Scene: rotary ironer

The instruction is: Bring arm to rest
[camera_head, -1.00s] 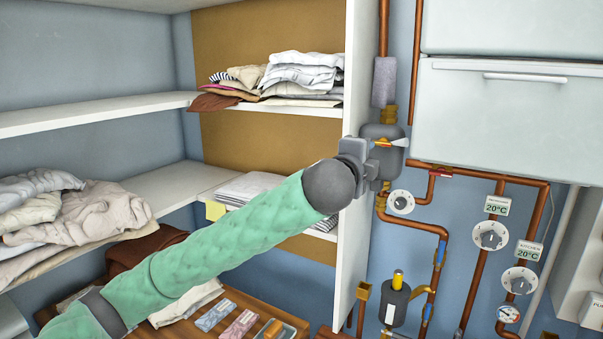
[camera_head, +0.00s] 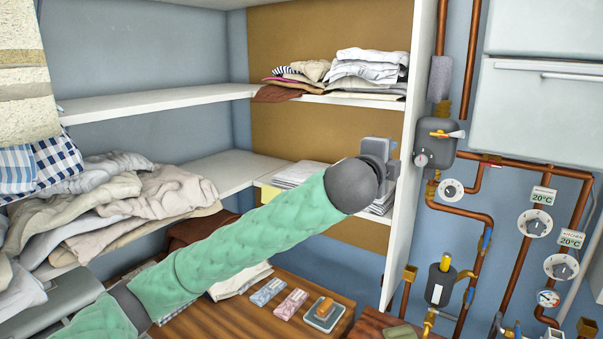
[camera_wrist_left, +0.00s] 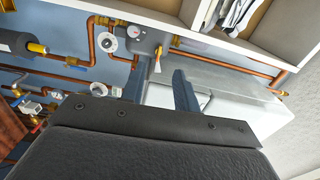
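My left arm (camera_head: 250,240), in a green quilted sleeve, reaches from the lower left of the head view. Its gripper (camera_head: 390,170) is in front of the shelf unit's right side panel, left of a grey valve body (camera_head: 438,142) with an orange-tipped lever, with a gap between them in the picture. In the left wrist view the gripper (camera_wrist_left: 160,88) shows two dark fingers apart with nothing between them. The lever (camera_wrist_left: 157,64) lies beyond the fingers there. My right gripper is not in view.
Shelves (camera_head: 170,100) with folded laundry (camera_head: 365,72) stand behind my arm. Copper pipes (camera_head: 520,270) with dials and a white cabinet (camera_head: 545,110) are at the right. A wooden surface (camera_head: 262,318) with small boxes lies below. Checked cloth (camera_head: 60,158) hangs at the left.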

